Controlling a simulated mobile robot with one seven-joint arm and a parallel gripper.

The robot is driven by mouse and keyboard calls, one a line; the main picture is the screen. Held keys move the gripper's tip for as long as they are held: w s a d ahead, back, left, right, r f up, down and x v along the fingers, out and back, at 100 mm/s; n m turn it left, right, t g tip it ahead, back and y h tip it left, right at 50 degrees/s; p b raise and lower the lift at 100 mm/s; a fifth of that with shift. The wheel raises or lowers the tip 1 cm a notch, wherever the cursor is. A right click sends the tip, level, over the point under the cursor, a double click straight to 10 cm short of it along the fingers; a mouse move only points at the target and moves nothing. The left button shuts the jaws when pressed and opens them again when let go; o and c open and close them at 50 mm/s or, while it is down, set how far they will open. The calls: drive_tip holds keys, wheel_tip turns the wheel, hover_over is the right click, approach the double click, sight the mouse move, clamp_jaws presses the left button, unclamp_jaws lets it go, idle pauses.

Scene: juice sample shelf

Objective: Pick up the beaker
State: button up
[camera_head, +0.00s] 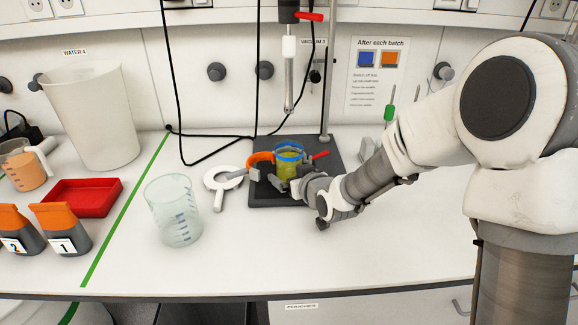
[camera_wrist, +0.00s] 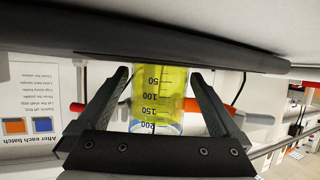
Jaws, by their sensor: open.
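A small clear beaker with yellow liquid and a blue rim (camera_head: 288,161) stands upright on the dark stand base (camera_head: 327,150). In the wrist view the same beaker (camera_wrist: 158,90) appears upside down, with its printed marks showing, between the two dark fingers. My gripper (camera_head: 277,181) is at the beaker, low and on the near side. My gripper also shows in the wrist view (camera_wrist: 160,78), open, with one finger on each side of the beaker. I cannot tell whether either finger touches it. A larger empty glass beaker (camera_head: 173,210) stands apart to the left.
An orange ring clamp (camera_head: 262,157) and a red-tipped clamp (camera_head: 319,155) sit close beside the beaker. A probe (camera_head: 289,75) hangs above it. A red tray (camera_head: 84,197) is farther left. The front counter is clear.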

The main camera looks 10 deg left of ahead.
drive_tip(key=shift+r, duration=0.1)
drive_tip(key=c, duration=1.5)
drive_tip(key=shift+s+r, duration=0.1)
drive_tip(key=shift+s+d+r, duration=0.2)
drive_tip(key=shift+s+r, duration=0.45)
drive_tip(key=shift+r, duration=0.1)
drive_tip(key=shift+s+d+r+p, duration=0.5)
drive_tip(key=shift+s+r, duration=0.55)
drive_tip(key=shift+s, duration=0.9)
drive_tip(key=shift+s+d+r+p, duration=0.5)
drive_tip(key=shift+s+r, duration=0.5)
drive_tip(key=shift+s, duration=1)
drive_tip(key=shift+s+d+r+p, duration=0.45)
drive_tip(key=shift+s+r, duration=0.6)
drive_tip(key=shift+s, duration=0.9)
drive_tip(key=shift+s+d, duration=0.1)
drive_tip(key=shift+s, duration=0.05)
drive_tip(key=o, duration=1)
clamp_jaws()
